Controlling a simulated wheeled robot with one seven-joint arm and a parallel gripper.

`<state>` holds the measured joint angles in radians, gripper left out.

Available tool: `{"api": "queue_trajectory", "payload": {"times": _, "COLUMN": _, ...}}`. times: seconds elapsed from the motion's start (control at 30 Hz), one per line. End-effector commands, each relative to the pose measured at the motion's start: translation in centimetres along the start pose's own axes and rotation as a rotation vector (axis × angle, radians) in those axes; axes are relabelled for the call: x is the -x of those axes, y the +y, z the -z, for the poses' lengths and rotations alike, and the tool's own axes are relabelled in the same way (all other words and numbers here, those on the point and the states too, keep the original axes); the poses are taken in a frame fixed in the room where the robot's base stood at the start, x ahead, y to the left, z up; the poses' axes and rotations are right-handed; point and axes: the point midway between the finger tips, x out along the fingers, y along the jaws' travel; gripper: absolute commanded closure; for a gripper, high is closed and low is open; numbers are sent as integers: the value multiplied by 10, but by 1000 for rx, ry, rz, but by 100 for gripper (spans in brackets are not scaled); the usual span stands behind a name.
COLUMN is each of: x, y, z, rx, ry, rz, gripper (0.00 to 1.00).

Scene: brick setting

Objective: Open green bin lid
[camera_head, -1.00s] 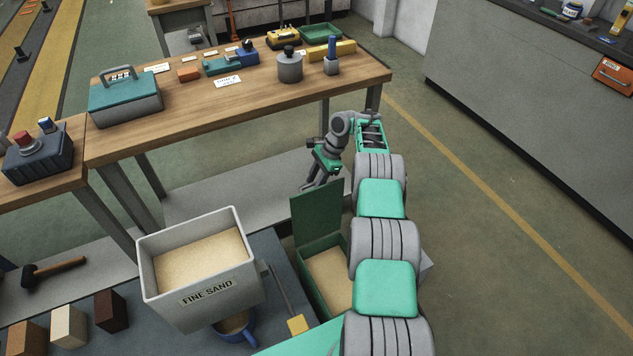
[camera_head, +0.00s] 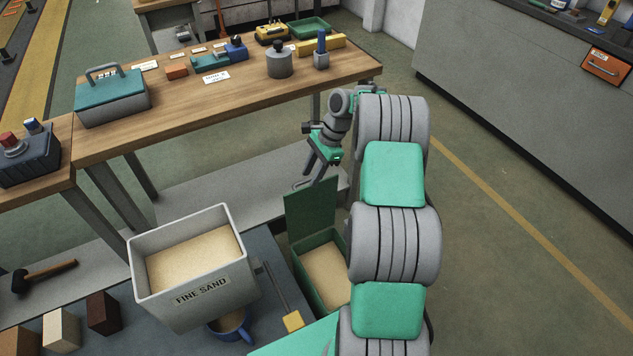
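My gripper (camera_head: 305,180) is just above the lid's top edge, pointing down and to the left. Its fingertips are small and dark, and I cannot tell whether they touch the lid or are open or shut. My arm hides the bin's right side.
The wooden workbench (camera_head: 200,105) carries several items behind. Open floor (camera_head: 500,270) lies to the right.

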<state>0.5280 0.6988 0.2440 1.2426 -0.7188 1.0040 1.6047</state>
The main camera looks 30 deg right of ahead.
Motion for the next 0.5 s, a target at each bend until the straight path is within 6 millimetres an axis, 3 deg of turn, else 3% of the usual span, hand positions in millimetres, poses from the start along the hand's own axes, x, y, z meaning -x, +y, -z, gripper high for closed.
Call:
{"api": "queue_trajectory", "payload": {"times": 0.23, "x": 18, "y": 41, "z": -20, "rx": 0, "ry": 2, "rz": 2, "gripper": 66}}
{"api": "queue_trajectory", "payload": {"times": 0.5, "x": 21, "y": 55, "z": -26, "rx": 1, "ry": 1, "rz": 0, "gripper": 66}}
